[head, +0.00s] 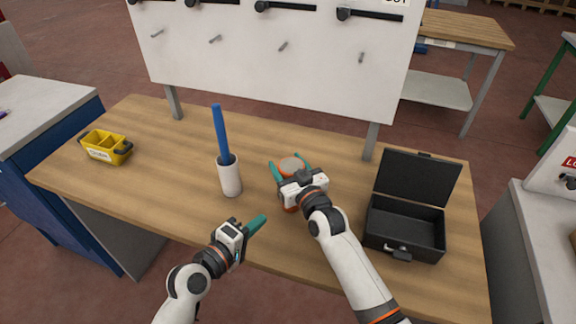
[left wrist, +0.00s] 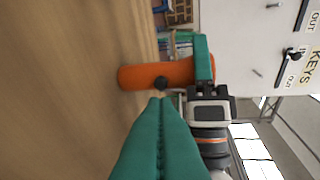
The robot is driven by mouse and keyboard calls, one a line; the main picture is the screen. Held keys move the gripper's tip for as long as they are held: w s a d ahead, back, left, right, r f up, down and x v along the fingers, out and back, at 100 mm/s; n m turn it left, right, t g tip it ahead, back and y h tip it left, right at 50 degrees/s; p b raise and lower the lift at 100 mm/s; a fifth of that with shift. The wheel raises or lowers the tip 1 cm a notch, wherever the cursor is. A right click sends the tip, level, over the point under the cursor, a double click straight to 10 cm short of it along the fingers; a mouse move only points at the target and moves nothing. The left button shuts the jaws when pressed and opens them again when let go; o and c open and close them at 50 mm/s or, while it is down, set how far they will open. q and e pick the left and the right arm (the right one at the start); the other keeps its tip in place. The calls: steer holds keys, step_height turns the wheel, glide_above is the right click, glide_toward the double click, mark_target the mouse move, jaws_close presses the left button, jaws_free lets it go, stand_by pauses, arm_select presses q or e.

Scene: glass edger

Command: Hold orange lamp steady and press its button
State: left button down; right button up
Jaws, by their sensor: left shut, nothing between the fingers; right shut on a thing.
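The orange lamp (head: 291,165) stands on the wooden table right of its middle, its pale round top showing between the right gripper's fingers. In the left wrist view the orange lamp (left wrist: 137,76) appears sideways, with a dark round button (left wrist: 161,83) on its side. My right gripper (head: 290,166) is shut on the lamp; one teal finger of this right gripper (left wrist: 203,60) shows against it in the left wrist view. My left gripper (head: 264,218) is shut and empty, apart from the lamp, near the table's front edge. Its fingertips (left wrist: 161,101) point towards the button.
A white cup (head: 229,176) with a blue stick (head: 220,133) stands left of the lamp. An open black case (head: 405,225) lies at the right. A yellow bin (head: 105,148) is at the far left. A white pegboard (head: 270,65) rises behind. The table between bin and cup is clear.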

stand_by(0.4)
arm_select(q)
steer(key=g, duration=0.1)
steer(key=d+g, duration=0.1)
steer(key=d+m+g, duration=0.1)
steer(key=shift+s+d+f+g+h, duration=0.1)
steer(key=shift+s+f+g+h, duration=0.05)
steer(key=shift+s+g+h, duration=0.2)
steer(key=shift+s+f+g, duration=0.25)
steer(key=shift+f+g, duration=0.2)
steer(key=shift+g, duration=0.6)
steer(key=shift+w+d, duration=0.45)
steer(key=shift+w, duration=0.9)
steer(key=shift+w+d, duration=0.5)
steer(key=shift+w, duration=0.8)
steer(key=shift+w+d, duration=0.45)
steer(key=shift+w, duration=0.9)
steer(key=shift+w, duration=0.15)
